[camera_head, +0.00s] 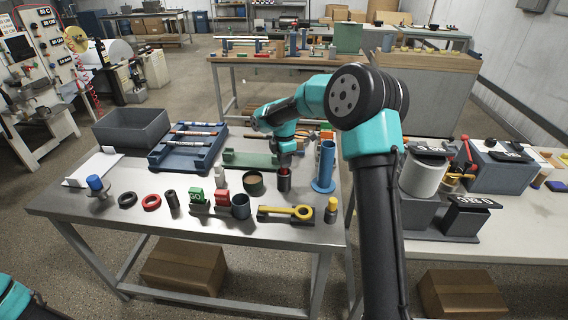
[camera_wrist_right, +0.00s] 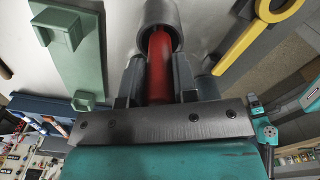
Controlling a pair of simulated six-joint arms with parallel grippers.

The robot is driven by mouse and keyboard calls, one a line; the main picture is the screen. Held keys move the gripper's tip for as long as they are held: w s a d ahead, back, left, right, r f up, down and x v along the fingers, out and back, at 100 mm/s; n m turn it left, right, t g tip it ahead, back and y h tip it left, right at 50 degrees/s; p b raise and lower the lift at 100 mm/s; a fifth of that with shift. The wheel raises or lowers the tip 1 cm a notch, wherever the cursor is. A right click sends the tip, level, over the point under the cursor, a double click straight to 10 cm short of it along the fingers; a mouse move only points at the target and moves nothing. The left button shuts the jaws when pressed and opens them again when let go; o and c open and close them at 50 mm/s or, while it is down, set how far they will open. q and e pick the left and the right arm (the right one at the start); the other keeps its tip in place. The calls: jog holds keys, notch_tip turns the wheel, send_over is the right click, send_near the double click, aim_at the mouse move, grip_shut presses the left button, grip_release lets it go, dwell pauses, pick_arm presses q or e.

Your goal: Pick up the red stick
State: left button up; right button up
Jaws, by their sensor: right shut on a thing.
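The red stick (camera_wrist_right: 160,62) shows in the right wrist view, between the two fingers of my right gripper (camera_wrist_right: 158,80). Its far end is inside the round mouth of a grey metal cup (camera_wrist_right: 160,14). In the head view my right gripper (camera_head: 284,168) points down over the dark cup (camera_head: 284,183) on the metal table (camera_head: 150,215), and is shut on the stick. The stick is mostly hidden there. My left gripper is not in view; only a bit of my left arm shows at the lower left corner.
A tall blue tube (camera_head: 325,165) stands close to the right of the gripper. A green holder (camera_head: 250,158) lies behind. A yellow wrench (camera_head: 288,212) lies in front.

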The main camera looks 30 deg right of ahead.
jog(key=shift+r, duration=0.15)
notch_tip(320, 180, up, 10)
jog(key=shift+f, duration=0.1)
dwell(0.3)
dwell(0.4)
